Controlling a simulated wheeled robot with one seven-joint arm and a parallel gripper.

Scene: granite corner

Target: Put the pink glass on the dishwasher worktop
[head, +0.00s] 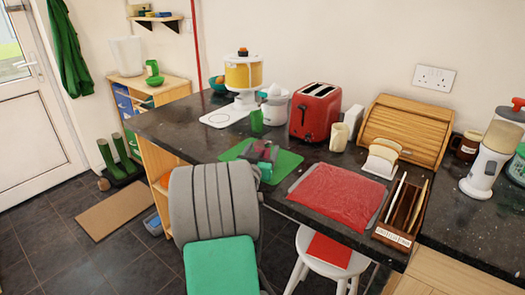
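I cannot make out a pink glass for certain. The dark worktop continues at the right (455,222) above a pale wooden front (450,277). No dishwasher is clearly recognisable.
Left floor is mostly clear.

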